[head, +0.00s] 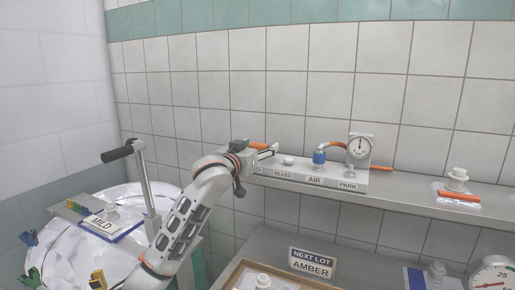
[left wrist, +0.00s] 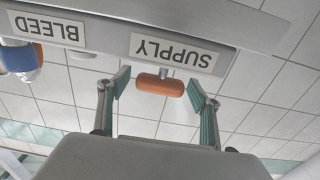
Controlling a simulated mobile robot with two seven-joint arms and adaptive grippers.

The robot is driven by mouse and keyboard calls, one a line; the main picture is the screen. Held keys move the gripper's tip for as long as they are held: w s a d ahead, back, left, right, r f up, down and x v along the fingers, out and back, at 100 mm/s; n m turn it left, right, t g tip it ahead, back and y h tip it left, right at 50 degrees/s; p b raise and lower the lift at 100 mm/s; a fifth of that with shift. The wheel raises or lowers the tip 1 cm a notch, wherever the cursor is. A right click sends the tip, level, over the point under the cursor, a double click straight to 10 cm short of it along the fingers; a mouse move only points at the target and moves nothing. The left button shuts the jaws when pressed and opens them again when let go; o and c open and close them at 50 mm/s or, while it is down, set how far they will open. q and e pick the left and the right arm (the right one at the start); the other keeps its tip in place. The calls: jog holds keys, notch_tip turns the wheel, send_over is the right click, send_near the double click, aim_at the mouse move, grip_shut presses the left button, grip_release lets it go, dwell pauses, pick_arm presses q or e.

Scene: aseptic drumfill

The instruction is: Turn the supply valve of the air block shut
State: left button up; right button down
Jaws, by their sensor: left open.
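The air block (head: 328,180) is a pale bar on the wall shelf, with BLEED, AIR and PARK labels. Its supply valve has an orange bar handle (head: 258,145), partly hidden by my left gripper (head: 266,153). In the left wrist view, which is upside down, the orange handle (left wrist: 160,84) lies crosswise beside the SUPPLY label (left wrist: 175,52). My left gripper (left wrist: 158,90) is open with one finger at each end of the handle. A small gap seems to show at each end. My right gripper is not in view.
A pressure gauge (head: 359,147) and a blue fitting (head: 319,157) with an orange hose stand on the block. A white knob (head: 288,160) is close right of my gripper. A NEXT LOT AMBER sign (head: 312,262) stands below. A MILD-labelled drum (head: 60,255) is at left.

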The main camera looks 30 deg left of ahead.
pick_arm(q)
jog(key=s, duration=1.2)
jog(key=shift+d, duration=0.25)
